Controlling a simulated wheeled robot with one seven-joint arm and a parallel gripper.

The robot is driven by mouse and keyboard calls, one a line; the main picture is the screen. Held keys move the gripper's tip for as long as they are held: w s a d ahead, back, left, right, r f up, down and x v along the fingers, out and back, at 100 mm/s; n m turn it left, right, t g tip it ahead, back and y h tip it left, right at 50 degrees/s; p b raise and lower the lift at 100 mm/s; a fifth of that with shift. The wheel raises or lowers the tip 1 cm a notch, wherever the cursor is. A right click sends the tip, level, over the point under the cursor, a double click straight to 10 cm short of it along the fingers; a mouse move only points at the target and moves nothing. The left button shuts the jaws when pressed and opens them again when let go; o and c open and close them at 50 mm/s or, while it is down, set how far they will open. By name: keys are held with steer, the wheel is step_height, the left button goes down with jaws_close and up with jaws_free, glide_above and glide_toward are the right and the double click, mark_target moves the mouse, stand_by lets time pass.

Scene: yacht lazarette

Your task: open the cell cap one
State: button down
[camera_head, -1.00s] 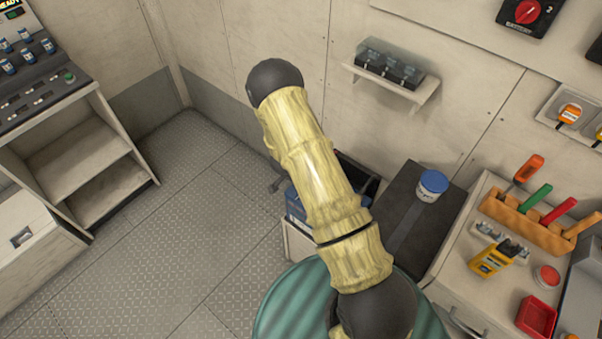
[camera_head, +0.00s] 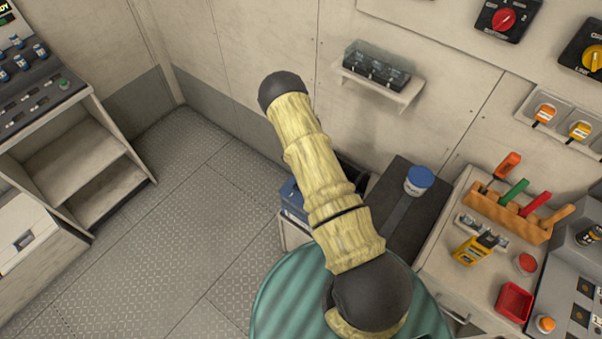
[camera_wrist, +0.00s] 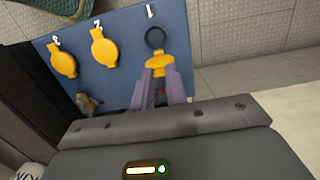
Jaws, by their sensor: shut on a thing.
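In the wrist view, a blue battery top (camera_wrist: 118,80) carries yellow flip caps in a row with white number marks. The cap by the mark that looks like 1, cell cap one (camera_wrist: 159,66), is swung back from a dark round port (camera_wrist: 155,38), which lies uncovered. My gripper (camera_wrist: 160,84) has its purple fingers shut on this cap. The other two caps, a middle one (camera_wrist: 104,46) and a left one (camera_wrist: 62,59), lie flat. In the head view, the blue battery (camera_head: 291,197) shows only in part behind my arm, and my gripper is hidden there.
A dark bench top (camera_head: 398,225) with a blue-lidded jar (camera_head: 419,180) stands right of the battery. A counter with a tool rack (camera_head: 507,212) is further right. A wall shelf (camera_head: 378,80) is above. The floor (camera_head: 190,215) at left is clear.

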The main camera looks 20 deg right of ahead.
steer(key=d+f+g+y+b, duration=0.1)
steer(key=b, duration=0.1)
steer(key=shift+f+b, duration=0.3)
steer(key=shift+b, duration=0.05)
steer(key=shift+w+y+b, duration=0.1)
steer(key=shift+y+b, duration=0.3)
steer(key=shift+y, duration=0.1)
steer(key=shift+r+g, duration=0.15)
steer(key=shift+g, duration=0.15)
steer(key=c, duration=1.4)
jaws_free()
steer(key=shift+w, duration=0.2)
steer(key=shift+d+r, duration=0.1)
steer(key=shift+r, duration=0.05)
